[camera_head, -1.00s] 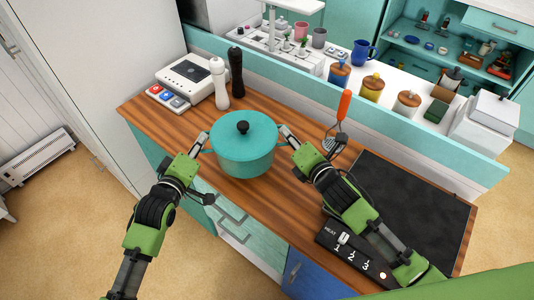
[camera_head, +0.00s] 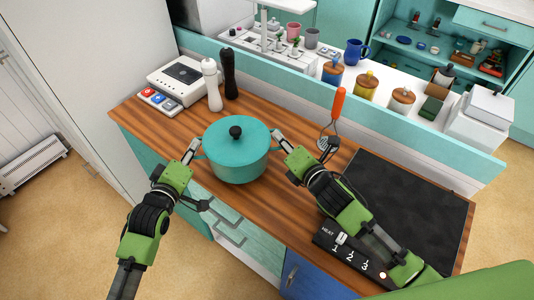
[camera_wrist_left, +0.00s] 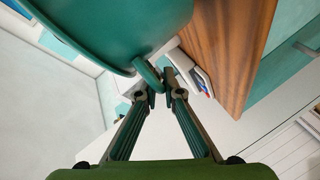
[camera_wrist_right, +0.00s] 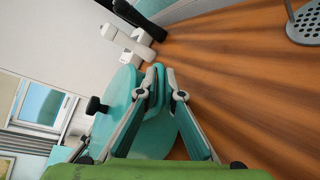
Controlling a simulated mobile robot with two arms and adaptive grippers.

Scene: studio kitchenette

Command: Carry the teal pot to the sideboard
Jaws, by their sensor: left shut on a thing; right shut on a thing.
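The teal pot (camera_head: 236,165) has its lid on, with a black knob, and is upright over the left half of the wooden counter. I cannot tell whether its base touches the wood. My left gripper (camera_head: 193,155) is shut on the pot's left handle, which also shows between the fingers in the left wrist view (camera_wrist_left: 148,75). My right gripper (camera_head: 280,142) is shut on the right handle, seen in the right wrist view (camera_wrist_right: 157,85). The sideboard is not clearly identifiable in these views.
The wooden counter (camera_head: 285,205) holds a white salt mill (camera_head: 212,88), a black pepper mill (camera_head: 230,75) and a white device (camera_head: 186,75) behind the pot. A slotted turner (camera_head: 335,115) and black cooktop (camera_head: 410,205) lie to the right. A raised ledge (camera_head: 300,82) runs behind.

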